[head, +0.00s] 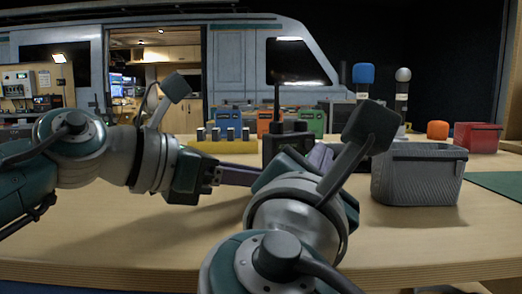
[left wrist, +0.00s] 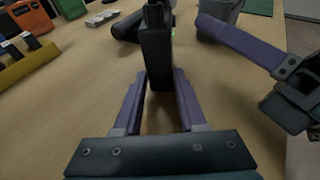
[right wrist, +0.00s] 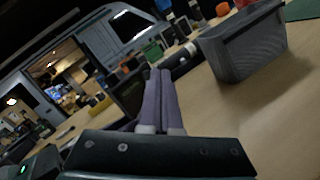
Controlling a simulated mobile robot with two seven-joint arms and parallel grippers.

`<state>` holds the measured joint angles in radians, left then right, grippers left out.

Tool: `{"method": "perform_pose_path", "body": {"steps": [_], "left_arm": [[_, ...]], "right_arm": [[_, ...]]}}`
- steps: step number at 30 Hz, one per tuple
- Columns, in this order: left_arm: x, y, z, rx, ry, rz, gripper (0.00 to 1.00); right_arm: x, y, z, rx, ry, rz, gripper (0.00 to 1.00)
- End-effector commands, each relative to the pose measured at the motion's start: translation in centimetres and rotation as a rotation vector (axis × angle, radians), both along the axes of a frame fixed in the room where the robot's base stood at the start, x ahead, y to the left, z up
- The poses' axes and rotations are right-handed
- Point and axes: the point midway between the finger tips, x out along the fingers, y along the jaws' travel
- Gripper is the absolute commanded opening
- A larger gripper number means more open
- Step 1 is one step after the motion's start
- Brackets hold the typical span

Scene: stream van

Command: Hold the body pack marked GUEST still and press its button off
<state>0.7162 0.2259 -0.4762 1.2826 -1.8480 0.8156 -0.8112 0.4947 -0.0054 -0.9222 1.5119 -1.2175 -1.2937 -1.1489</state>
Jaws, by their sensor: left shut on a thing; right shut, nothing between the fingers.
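The black body pack (head: 275,150) with its upright antenna stands near the middle of the table in the head view. In the left wrist view the pack (left wrist: 156,58) is upright between the two purple fingers. My left gripper (head: 252,178) is shut on it from the left. My right gripper (head: 318,157) is shut and empty, just right of the pack; its purple fingers also show in the left wrist view (left wrist: 232,38), apart from the pack. In the right wrist view the pack (right wrist: 129,95) is partly hidden behind those fingers. I cannot read a GUEST mark or make out the button.
A grey basket (head: 416,178) stands right of my right gripper, with a red bin (head: 478,138) behind it. Microphones with blue (head: 363,74) and silver heads stand farther back. A yellow rack (head: 222,147) and coloured pouches are behind the pack.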

Motion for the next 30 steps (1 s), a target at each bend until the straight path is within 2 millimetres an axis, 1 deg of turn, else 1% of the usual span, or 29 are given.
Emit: {"method": "perform_pose_path", "body": {"steps": [2,5,18,22,30], "left_arm": [[0.0,0.0,0.1,-0.001,-0.001,0.001,0.00],[0.0,0.0,0.1,-0.001,-0.001,0.001,0.00],[0.0,0.0,0.1,-0.002,-0.001,0.000,0.00],[0.0,0.0,0.1,-0.002,-0.001,0.000,0.00],[0.0,0.0,0.1,-0.001,-0.001,0.001,0.00]], "right_arm": [[-0.1,0.0,0.0,0.000,0.000,0.000,0.00],[-0.8,-0.2,0.0,0.001,0.000,0.001,0.00],[-5.2,-1.5,0.0,0.001,0.000,0.001,0.00],[-5.7,-1.7,0.0,0.000,0.000,0.000,0.00],[-5.7,-1.7,0.0,0.000,0.000,0.000,0.00]]}}
